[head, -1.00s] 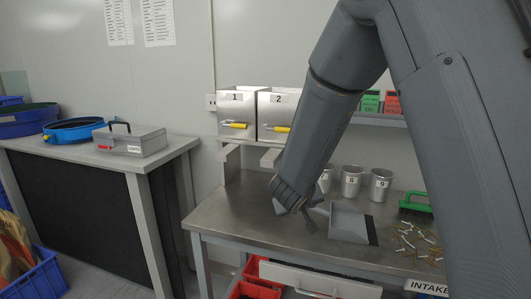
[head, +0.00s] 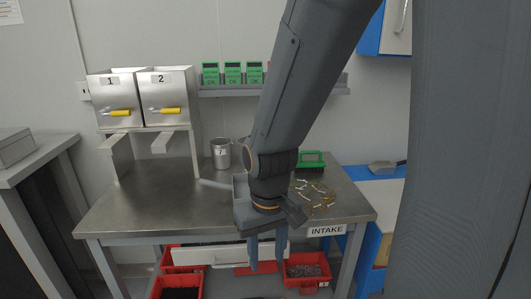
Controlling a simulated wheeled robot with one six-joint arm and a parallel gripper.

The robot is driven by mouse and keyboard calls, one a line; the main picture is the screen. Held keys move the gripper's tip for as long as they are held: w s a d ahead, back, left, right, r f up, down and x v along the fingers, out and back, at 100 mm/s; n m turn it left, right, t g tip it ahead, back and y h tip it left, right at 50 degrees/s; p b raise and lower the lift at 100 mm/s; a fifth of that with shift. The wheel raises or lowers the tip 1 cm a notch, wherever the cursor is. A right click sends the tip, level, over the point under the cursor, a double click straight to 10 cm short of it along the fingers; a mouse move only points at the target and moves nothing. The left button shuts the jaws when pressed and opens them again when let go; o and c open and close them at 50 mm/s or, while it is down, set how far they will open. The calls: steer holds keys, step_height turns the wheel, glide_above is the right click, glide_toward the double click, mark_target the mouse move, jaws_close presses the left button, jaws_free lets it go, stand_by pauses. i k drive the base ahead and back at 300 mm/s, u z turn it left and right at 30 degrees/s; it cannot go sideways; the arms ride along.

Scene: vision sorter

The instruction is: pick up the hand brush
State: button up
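The hand brush (head: 312,160), with a green handle and dark lower part, lies at the back right of the steel table (head: 140,208). My gripper (head: 267,251) hangs fingers-down in front of the table's front edge, nearer to me than the brush and to its left in the picture. Its two fingers are apart with nothing between them. My arm and wrist hide the middle of the table and most of the grey dustpan (head: 239,186).
Small loose pieces (head: 318,193) are scattered before the brush. A metal cup (head: 221,153) stands at the back. Two metal bins with yellow handles (head: 168,98) rise at left. Red crates (head: 305,272) sit below. A grey scoop (head: 384,167) lies on the blue surface at right. The table's left part is clear.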

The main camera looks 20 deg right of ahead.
mark_target(303, 167)
steer(key=k, duration=0.65)
steer(key=z, duration=0.55)
steer(key=i, duration=0.45)
steer(key=z, duration=0.5)
steer(key=i, duration=1)
steer(key=u, duration=0.45)
